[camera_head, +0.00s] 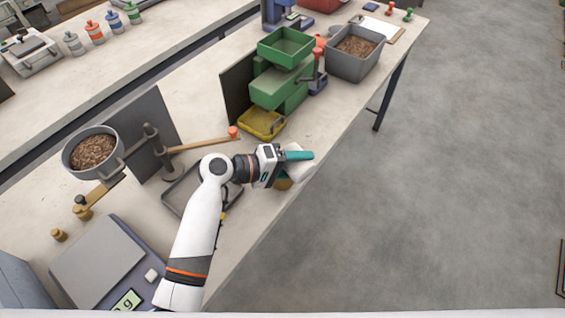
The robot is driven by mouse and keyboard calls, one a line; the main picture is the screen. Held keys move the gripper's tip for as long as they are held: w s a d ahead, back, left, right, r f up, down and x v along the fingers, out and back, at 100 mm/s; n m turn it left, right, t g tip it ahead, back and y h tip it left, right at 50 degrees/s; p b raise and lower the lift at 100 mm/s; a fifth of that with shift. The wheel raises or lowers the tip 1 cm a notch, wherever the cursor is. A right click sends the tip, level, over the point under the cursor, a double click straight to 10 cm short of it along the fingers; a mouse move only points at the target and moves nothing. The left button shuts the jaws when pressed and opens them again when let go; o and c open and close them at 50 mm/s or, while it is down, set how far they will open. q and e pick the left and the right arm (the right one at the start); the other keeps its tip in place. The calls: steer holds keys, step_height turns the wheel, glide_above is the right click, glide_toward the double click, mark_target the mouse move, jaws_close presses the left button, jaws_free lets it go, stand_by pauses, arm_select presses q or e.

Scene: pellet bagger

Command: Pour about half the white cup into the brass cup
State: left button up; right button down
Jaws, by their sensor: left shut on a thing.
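My left gripper (296,156), with teal fingers, reaches in from the left and is shut on the white cup (301,171) near the table's front edge. The cup looks tilted, and the fingers hide part of it. A brass-coloured piece, likely the brass cup (284,184), shows just below the gripper and white cup. It is mostly hidden, so I cannot tell if the two touch. The insides of both cups are hidden. My right gripper is not in view.
A green tray stack (280,88) with a yellow tray (262,123) stands behind the gripper. A grey bin (355,66) of brown pellets is at the back right. A pan (92,150) of pellets and a scale (98,262) are at left. Floor lies beyond the table's edge.

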arm_select(q)
steer(key=shift+w+a+f+n+h, duration=0.2)
steer(key=shift+f+n+h, duration=0.15)
steer(key=shift+n+h, duration=0.25)
stand_by(1.8)
steer(key=shift+w+a+r+n+g+h+p, duration=0.2)
steer(key=shift+w+r+n+h, duration=0.2)
steer(key=shift+n, duration=0.45)
steer(key=shift+w+a+r+n+g+h+p, duration=0.2)
steer(key=shift+n+h, duration=0.3)
steer(key=shift+n, duration=0.35)
stand_by(3.9)
